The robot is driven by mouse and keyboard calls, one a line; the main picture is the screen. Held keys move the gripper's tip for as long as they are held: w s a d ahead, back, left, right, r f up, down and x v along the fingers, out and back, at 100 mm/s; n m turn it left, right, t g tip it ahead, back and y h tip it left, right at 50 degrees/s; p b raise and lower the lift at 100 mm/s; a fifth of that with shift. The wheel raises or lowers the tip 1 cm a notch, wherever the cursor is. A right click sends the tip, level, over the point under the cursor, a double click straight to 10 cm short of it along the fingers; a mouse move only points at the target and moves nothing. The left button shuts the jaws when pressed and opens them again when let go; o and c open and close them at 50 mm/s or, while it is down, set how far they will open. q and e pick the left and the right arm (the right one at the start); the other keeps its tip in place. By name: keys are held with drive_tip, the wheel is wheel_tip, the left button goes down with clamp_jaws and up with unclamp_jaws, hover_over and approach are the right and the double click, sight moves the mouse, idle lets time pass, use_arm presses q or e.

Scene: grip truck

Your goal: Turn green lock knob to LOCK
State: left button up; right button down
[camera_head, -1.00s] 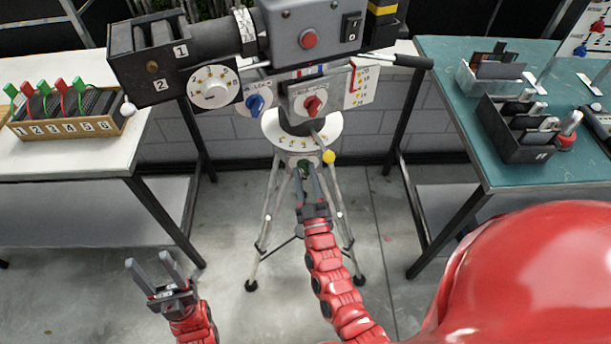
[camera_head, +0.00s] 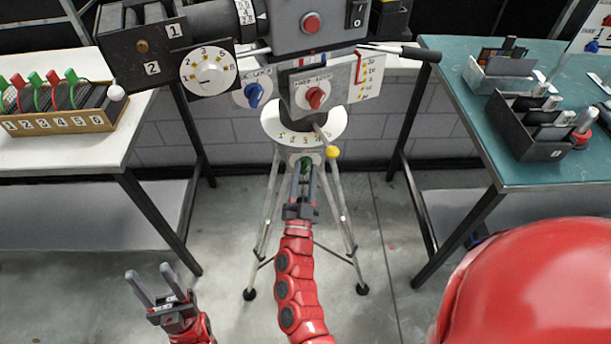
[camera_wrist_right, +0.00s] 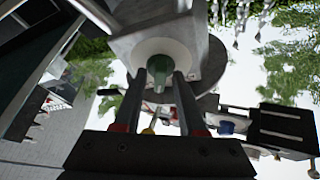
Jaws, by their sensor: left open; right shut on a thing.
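The green lock knob (camera_head: 305,164) sits on a pale round plate (camera_head: 317,158) below the camera head, at the top of the tripod. In the right wrist view the green knob (camera_wrist_right: 159,72) shows between the two fingers. My right gripper (camera_head: 304,172) is shut on it from below; the fingers hide part of it. In the right wrist view my right gripper (camera_wrist_right: 165,85) has a finger on each side of the knob. Lettering at the knob is too small to read. My left gripper (camera_head: 152,283) is open and empty, low at the left, away from the tripod.
A yellow-tipped lever (camera_head: 332,152) stands close beside the knob. A red knob (camera_head: 316,97) and a blue knob (camera_head: 254,95) are above. Tripod legs (camera_head: 270,210) spread around my right arm. A white table (camera_head: 60,160) is left, a teal table (camera_head: 500,170) right.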

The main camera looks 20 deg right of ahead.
drive_tip(key=shift+m+g+h, duration=0.3)
drive_tip(key=shift+m, duration=0.6)
drive_tip(key=c, duration=0.8)
unclamp_jaws()
drive_tip(key=shift+c, duration=0.2)
drive_tip(key=shift+s+a+f, duration=0.2)
drive_tip(key=shift+s+a, duration=0.05)
drive_tip(key=shift+s, duration=0.1)
drive_tip(key=v, duration=1.6)
drive_tip(key=shift+s+a+b, duration=0.2)
drive_tip(key=shift+a+b, duration=0.05)
drive_tip(key=shift+b, duration=0.2)
drive_tip(key=shift+r, duration=0.15)
